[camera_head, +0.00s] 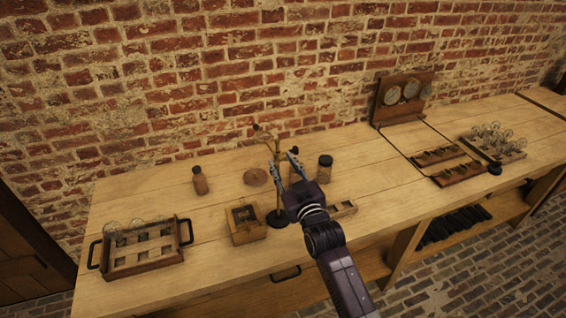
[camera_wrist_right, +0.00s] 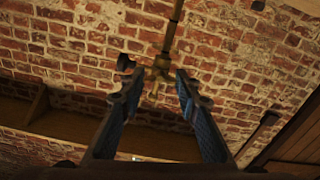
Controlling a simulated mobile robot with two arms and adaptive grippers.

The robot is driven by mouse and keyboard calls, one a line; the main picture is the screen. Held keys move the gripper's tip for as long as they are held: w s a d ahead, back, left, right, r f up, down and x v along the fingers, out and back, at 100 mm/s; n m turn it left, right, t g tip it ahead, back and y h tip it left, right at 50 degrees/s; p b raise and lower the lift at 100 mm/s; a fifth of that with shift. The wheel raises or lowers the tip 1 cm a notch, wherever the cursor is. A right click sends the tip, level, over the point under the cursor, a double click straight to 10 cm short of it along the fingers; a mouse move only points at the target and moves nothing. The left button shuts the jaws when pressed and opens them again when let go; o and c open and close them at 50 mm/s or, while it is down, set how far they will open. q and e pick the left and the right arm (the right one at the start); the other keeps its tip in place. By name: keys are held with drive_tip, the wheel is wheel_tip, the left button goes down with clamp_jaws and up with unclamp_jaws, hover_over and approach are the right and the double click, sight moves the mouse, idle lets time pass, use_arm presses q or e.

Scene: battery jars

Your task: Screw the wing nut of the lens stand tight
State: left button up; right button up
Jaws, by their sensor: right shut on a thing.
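The brass lens stand (camera_head: 277,193) stands upright on the bench, its dark round base (camera_head: 277,219) on the wood. In the right wrist view its rod (camera_wrist_right: 171,32) runs up from a brass clamp. The brass wing nut (camera_wrist_right: 156,85) shows small between my fingertips there; its exact shape is hard to make out. My right gripper (camera_head: 285,160) reaches the stand's upper part, and in the wrist view (camera_wrist_right: 160,78) its two fingers are on either side of the nut, shut on it. In the head view the fingers hide the nut. My left gripper is not in view.
A wooden box (camera_head: 246,236) stands close left of the stand. A brown bottle (camera_head: 200,182), a round disc (camera_head: 256,177) and a dark-lidded jar (camera_head: 325,169) are nearby. A handled jar tray (camera_head: 146,263) is at left; a gauge board (camera_head: 402,100) and racks are at right.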

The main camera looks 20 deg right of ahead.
drive_tip(key=shift+m+p, duration=0.3)
drive_tip(key=shift+m, duration=1.2)
drive_tip(key=o, duration=1.2)
drive_tip(key=shift+c, duration=0.2)
drive_tip(key=s, duration=1.2)
drive_tip(key=shift+d, duration=0.2)
drive_tip(key=shift+f, duration=0.1)
